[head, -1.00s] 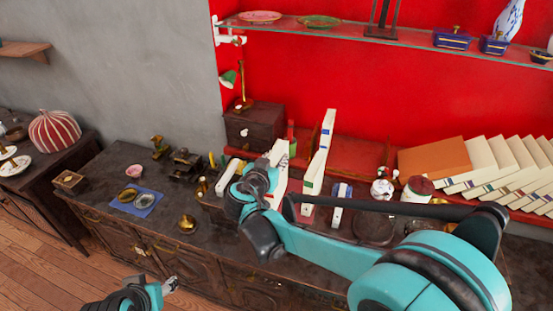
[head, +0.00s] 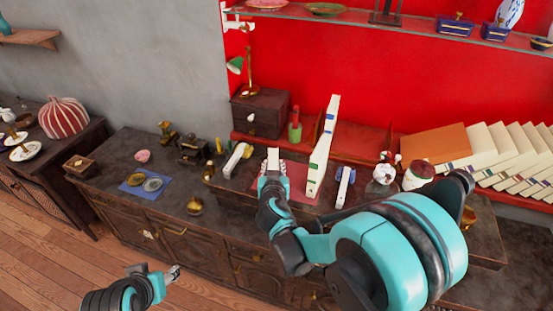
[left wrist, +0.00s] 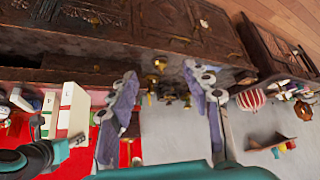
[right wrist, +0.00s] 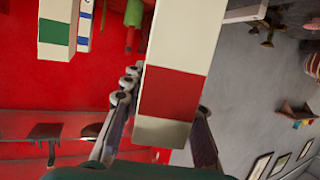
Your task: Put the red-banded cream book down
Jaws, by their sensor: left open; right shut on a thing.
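The cream book with a red band (right wrist: 175,92) is held in my right gripper (right wrist: 160,118); its cream side and red band fill the middle of the right wrist view. In the head view only a small cream part of the book (head: 273,156) shows above my right gripper (head: 272,174), over the counter's middle. The rest of it is hidden by the gripper. Whether it touches the counter cannot be told. My left gripper (head: 172,273) is open and empty in front of the counter; its spread fingers also show in the left wrist view (left wrist: 165,105).
A tall cream book with a green band (head: 322,150) and a small blue-banded one (head: 344,184) stand just right. A white book (head: 236,160) is at left. A leaning book row (head: 495,158) lies far right. A blue cloth with dishes (head: 135,190) lies left.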

